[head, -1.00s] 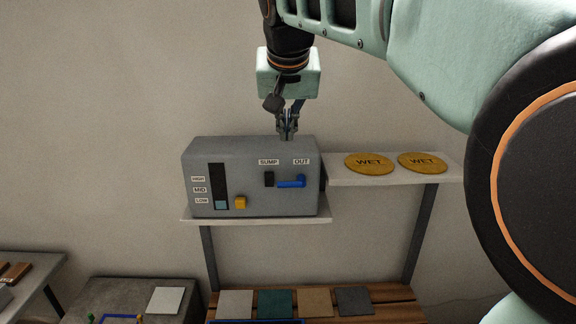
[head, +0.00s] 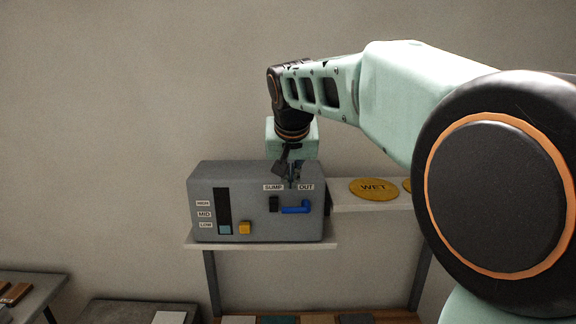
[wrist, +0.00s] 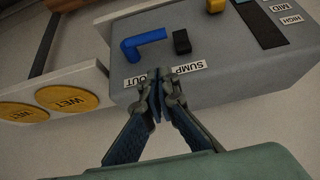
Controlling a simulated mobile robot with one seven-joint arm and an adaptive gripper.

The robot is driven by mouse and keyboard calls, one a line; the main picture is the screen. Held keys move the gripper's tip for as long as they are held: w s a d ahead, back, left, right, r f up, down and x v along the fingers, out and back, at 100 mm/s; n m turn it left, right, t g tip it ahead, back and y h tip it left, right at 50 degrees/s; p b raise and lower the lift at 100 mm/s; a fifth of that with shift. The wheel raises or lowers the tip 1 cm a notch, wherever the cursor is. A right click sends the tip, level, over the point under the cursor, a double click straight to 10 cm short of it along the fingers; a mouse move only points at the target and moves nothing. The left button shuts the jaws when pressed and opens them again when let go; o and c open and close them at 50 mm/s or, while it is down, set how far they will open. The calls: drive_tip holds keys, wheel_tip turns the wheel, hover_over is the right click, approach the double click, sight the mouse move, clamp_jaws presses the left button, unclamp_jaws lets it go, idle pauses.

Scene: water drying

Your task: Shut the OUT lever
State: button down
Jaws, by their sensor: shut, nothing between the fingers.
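The blue OUT lever (head: 296,209) is on the front of the grey box, below the OUT label (head: 306,187). Its long arm lies level, pointing left, with a short bend up at its right end. It also shows in the wrist view (wrist: 142,44). My gripper (head: 292,186) is shut and empty, pointing down at the top front edge of the box, just above the lever. In the wrist view the fingertips (wrist: 158,76) lie by the OUT and SUMP labels, apart from the lever.
The grey box (head: 260,172) stands on a white shelf (head: 270,245). It has a black SUMP switch (head: 274,204), a yellow button (head: 244,227) and a level gauge (head: 222,205). A yellow WET disc (head: 373,189) lies on the shelf at right.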

drive_tip(key=shift+s+f, duration=0.15)
drive_tip(key=shift+f, duration=2.2)
drive_tip(key=shift+a+f+n+h+b, duration=0.3)
drive_tip(key=shift+h+b, duration=0.25)
drive_tip(key=shift+h, duration=0.15)
